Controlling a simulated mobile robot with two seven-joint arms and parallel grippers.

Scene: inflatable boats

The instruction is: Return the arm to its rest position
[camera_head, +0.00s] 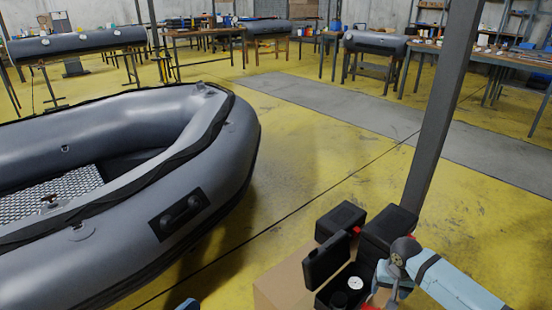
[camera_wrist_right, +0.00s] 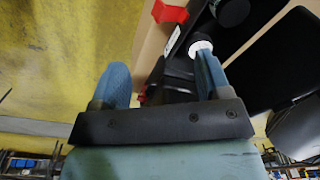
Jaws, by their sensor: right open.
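My right gripper (camera_head: 383,285) is at the lower right of the head view, at the end of my light-blue arm, beside and partly in front of an open black case (camera_head: 325,262). In the right wrist view my right gripper (camera_wrist_right: 163,80) has its two blue fingers apart. Dark parts of the case show beyond and between them; whether a finger touches them I cannot tell. I see nothing clearly held. A small blue piece at the bottom edge of the head view may be part of my left arm; its jaws are hidden.
A grey inflatable boat (camera_head: 215,160) fills the left. A cardboard box (camera_head: 274,287) is under the case, with black-and-red boxes (camera_head: 342,218) behind. A dark post (camera_head: 440,110) rises behind these. Yellow floor (camera_head: 300,150) is clear between boat and post. Workbenches (camera_head: 480,57) line the back.

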